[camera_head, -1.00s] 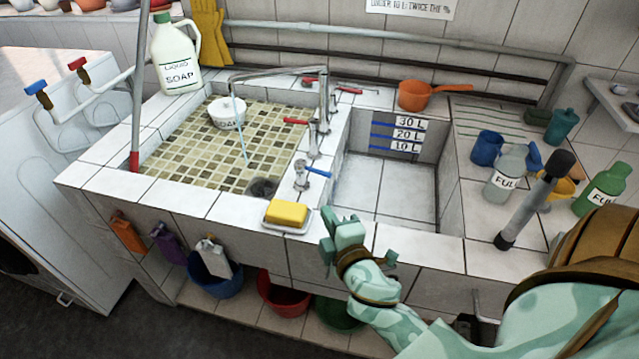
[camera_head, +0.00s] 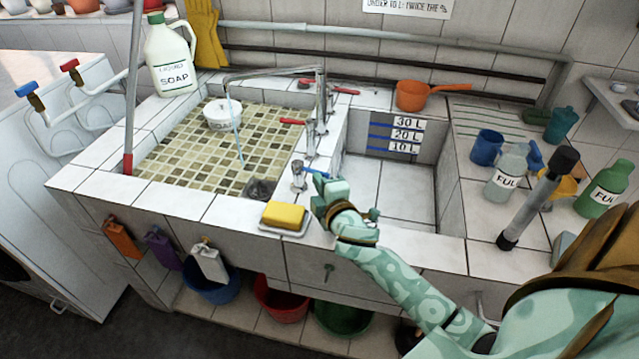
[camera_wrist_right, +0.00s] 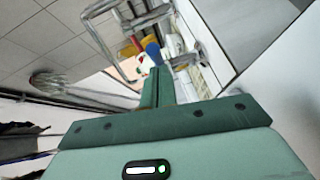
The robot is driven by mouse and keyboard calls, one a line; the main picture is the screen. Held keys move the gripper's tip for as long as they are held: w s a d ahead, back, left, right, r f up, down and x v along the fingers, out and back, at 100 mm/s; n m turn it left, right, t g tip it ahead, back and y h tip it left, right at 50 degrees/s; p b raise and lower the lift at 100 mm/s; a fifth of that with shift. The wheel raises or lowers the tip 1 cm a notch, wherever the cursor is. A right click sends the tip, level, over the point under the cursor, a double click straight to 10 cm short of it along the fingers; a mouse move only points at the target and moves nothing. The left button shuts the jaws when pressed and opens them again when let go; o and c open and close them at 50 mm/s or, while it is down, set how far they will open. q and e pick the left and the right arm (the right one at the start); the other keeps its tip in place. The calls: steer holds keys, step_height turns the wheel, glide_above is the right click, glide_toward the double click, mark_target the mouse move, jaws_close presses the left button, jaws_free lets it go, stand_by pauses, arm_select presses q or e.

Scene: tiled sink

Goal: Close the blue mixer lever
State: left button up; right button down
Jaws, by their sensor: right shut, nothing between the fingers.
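The blue mixer lever (camera_head: 316,173) sticks out to the right from a chrome valve (camera_head: 298,177) on the ledge between the two basins. Water (camera_head: 238,130) runs from the long chrome spout into the left basin. My right gripper (camera_head: 325,192) is shut and empty, right at the lever's tip; I cannot tell whether it touches. In the right wrist view the blue lever (camera_wrist_right: 153,52) shows just beyond the shut fingers (camera_wrist_right: 157,82). My left gripper is not in view.
A yellow sponge on a white dish (camera_head: 283,217) lies on the front rim, left of my gripper. Red levers (camera_head: 294,122) sit behind the valve. The right basin (camera_head: 385,190) is empty. Bottles and a blue cup (camera_head: 487,148) stand at right.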

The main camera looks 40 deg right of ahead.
steer(key=shift+w+d+r+n+y+p, duration=0.15)
steer(key=shift+d+n+y+p, duration=0.2)
steer(key=shift+d+p, duration=0.2)
steer(key=shift+w+d+r+n+y+p, duration=0.15)
steer(key=shift+d+n+y+p, duration=0.1)
steer(key=shift+d+y+p, duration=0.3)
